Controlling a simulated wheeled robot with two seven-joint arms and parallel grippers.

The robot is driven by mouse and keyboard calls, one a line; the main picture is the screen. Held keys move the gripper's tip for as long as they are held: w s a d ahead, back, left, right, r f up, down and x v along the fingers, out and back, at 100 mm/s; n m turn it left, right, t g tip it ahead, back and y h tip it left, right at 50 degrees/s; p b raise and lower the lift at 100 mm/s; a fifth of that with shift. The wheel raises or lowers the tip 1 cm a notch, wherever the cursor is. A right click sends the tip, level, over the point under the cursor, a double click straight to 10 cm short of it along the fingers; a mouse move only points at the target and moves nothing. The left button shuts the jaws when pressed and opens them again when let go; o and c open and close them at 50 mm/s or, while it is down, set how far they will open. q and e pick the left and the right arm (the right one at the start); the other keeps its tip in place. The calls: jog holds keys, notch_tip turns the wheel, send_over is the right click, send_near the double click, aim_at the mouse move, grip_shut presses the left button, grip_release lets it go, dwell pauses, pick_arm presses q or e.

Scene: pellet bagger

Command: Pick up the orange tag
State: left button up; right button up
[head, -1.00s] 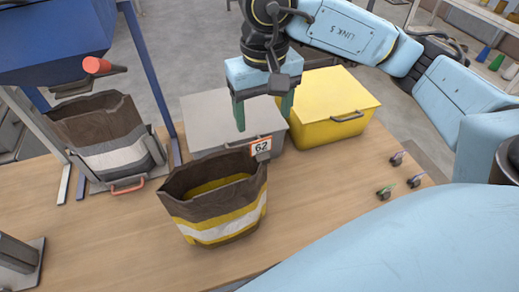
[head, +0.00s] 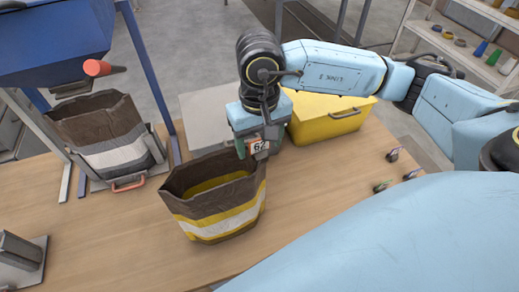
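An orange-edged white tag marked 62 (head: 260,147) shows at the upper right rim of a brown bag with yellow and white bands (head: 217,205). I cannot tell how it is fixed there. My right gripper (head: 256,150) points down over this rim. Its green left finger is left of the tag, and its other finger is mostly hidden at the tag's right. The fingers look apart, with the tag between or just in front of them; contact cannot be made out. My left gripper is not in view.
A grey lidded box (head: 205,122) and a yellow lidded box (head: 335,117) stand behind the bag. Another brown bag (head: 110,140) is under the blue hopper (head: 50,40) at left. Several small clips (head: 382,186) lie at right.

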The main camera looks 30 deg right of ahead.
aim_at(260, 138)
jog(key=c, duration=1)
jog(key=shift+r, duration=0.1)
notch_tip(260, 138, up, 9)
jog(key=shift+r+b, duration=0.2)
jog(key=shift+b, duration=0.35)
notch_tip(260, 138, up, 4)
jog(key=shift+r+p, duration=0.2)
jog(key=shift+p, duration=0.85)
